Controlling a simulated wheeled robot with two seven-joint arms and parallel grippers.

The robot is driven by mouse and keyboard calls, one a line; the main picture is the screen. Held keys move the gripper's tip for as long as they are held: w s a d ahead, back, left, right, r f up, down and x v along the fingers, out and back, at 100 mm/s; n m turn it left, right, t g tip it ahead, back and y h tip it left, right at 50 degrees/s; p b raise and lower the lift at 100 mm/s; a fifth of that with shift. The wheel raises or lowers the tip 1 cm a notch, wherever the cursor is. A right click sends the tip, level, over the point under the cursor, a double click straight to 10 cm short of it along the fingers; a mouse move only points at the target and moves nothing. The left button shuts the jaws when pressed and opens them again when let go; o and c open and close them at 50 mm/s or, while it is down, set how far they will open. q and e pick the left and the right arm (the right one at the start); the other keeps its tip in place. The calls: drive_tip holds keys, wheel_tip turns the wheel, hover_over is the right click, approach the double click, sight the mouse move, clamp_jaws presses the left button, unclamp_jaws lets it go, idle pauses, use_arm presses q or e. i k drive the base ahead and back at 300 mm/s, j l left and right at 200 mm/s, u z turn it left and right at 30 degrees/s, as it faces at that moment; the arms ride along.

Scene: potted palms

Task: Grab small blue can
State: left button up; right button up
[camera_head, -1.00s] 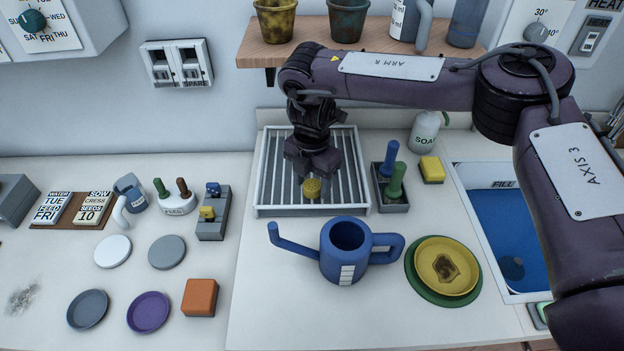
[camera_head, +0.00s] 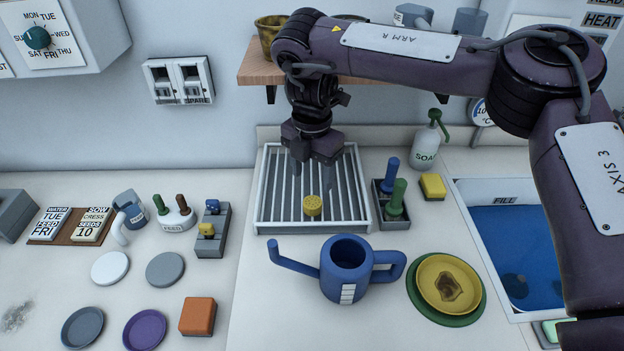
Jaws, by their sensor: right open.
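A blue watering can (camera_head: 336,282) with a long spout to the left and a handle to the right stands upright on the counter in front of the rack. A smaller grey-blue can (camera_head: 131,208) with a pale spout stands far left, near the cards. My right gripper (camera_head: 314,176) points down over the slatted rack, open and empty, behind the blue watering can and apart from it. A round yellow piece (camera_head: 312,206) sits on the rack just in front of and below the fingers. My left gripper is not in view.
The white rack (camera_head: 262,222) lies under the right gripper. A dark caddy (camera_head: 393,218) with blue and green handles stands right of it. A yellow dish on a green plate (camera_head: 421,307) sits right of the blue can. A blue basin (camera_head: 513,230) is farther right.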

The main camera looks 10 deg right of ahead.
sight(347, 260)
drive_tip(key=k, duration=1.5)
